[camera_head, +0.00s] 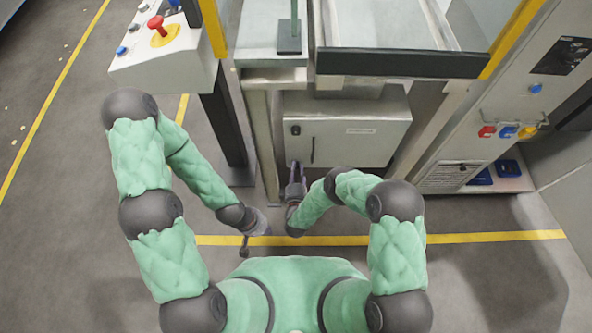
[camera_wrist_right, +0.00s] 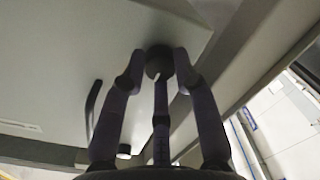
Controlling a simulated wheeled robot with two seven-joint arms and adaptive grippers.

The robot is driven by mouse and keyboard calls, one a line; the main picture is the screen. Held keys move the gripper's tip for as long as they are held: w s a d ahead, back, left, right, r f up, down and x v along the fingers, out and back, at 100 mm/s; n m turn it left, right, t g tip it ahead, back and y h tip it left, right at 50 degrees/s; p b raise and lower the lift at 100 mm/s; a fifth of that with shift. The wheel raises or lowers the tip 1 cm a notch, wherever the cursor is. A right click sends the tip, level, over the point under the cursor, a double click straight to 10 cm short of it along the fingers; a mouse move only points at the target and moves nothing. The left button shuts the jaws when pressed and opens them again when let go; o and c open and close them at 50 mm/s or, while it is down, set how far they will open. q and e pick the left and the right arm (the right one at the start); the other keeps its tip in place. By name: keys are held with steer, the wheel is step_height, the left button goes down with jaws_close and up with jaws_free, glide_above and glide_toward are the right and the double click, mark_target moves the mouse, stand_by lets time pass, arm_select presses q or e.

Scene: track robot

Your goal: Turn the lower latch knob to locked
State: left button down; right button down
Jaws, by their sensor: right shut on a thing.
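The lower latch knob (camera_wrist_right: 158,60) is dark and round, on the pale cabinet door near its edge. A small light mark shows on it. In the head view my right gripper (camera_head: 295,170) is at the lower left corner of the grey cabinet door (camera_head: 355,140) and hides the knob. The upper latch knob (camera_head: 295,130) is dark, above the gripper. My left gripper (camera_head: 246,246) hangs low, away from the cabinet; its jaws are too small to read.
A dark door handle (camera_head: 312,151) stands just right of my right gripper. A metal post (camera_head: 262,140) runs close on its left. The floor in front of the cabinet is clear.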

steer(key=shift+a+n, duration=0.1)
steer(key=shift+n, duration=0.3)
steer(key=c, duration=0.9)
jaws_free()
steer(key=shift+c, duration=0.2)
steer(key=shift+s, duration=0.1)
steer(key=s, duration=1.1)
steer(key=shift+s+r, duration=0.3)
steer(key=shift+s, duration=0.1)
